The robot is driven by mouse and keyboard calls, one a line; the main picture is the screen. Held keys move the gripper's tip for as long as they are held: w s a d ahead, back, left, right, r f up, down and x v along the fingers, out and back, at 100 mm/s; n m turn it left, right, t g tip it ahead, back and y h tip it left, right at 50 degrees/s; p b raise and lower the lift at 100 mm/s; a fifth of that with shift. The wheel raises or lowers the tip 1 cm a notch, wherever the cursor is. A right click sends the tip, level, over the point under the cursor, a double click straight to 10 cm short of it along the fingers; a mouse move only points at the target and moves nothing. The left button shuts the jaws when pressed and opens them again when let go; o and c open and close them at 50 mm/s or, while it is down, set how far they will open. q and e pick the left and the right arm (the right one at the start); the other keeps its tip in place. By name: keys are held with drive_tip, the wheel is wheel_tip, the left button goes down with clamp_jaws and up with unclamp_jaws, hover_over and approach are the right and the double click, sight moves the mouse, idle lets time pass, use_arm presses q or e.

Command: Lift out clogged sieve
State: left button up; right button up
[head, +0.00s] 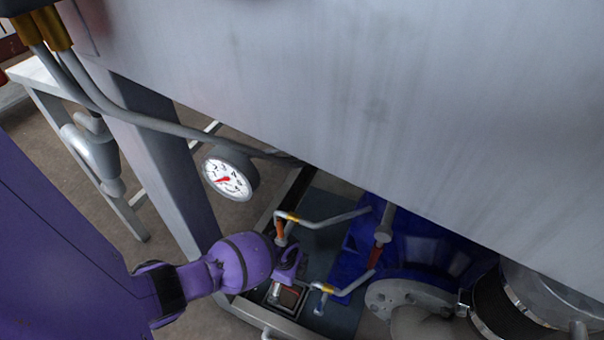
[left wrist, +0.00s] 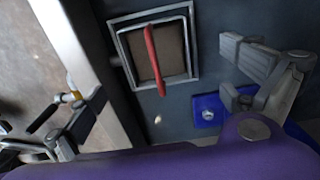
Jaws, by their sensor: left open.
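The sieve (left wrist: 142,60) is a square, brown-filled piece in a light metal frame (left wrist: 191,45), set in a dark grey surface. A red bar handle (left wrist: 154,62) crosses it. In the head view the sieve (head: 290,299) is small and partly hidden by my left gripper. My left gripper (head: 283,285) reaches in from the left over the sieve. In the left wrist view its grey fingers are spread wide on either side of the sieve, with nothing between them touching the handle. My right gripper is not in view.
A large grey metal tank wall (head: 380,90) overhangs the work area. A pressure gauge (head: 229,174) hangs left of it. Pipe handles (head: 325,219) and blue machinery (head: 420,245) crowd the right side. A grey frame post (head: 165,165) stands close beside my arm.

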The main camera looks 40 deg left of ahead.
sight(286, 287)
use_arm(q)
drive_tip(key=shift+s+f, duration=0.25)
drive_tip(key=shift+f, duration=0.05)
wheel_tip(286, 287, down, 6)
drive_tip(key=b, duration=0.3)
drive_tip(key=shift+a+f+b, duration=0.1)
drive_tip(key=shift+f+b, duration=0.05)
drive_tip(key=shift+b, duration=0.25)
drive_tip(key=shift+f, duration=0.4)
drive_tip(key=c, duration=1.4)
drive_tip(key=shift+r+p, duration=0.45)
drive_tip(key=shift+r, duration=0.4)
drive_tip(key=shift+r+p, duration=0.75)
drive_tip(key=shift+r, duration=0.3)
drive_tip(key=shift+r+p, duration=2.35)
drive_tip(key=shift+r, duration=0.85)
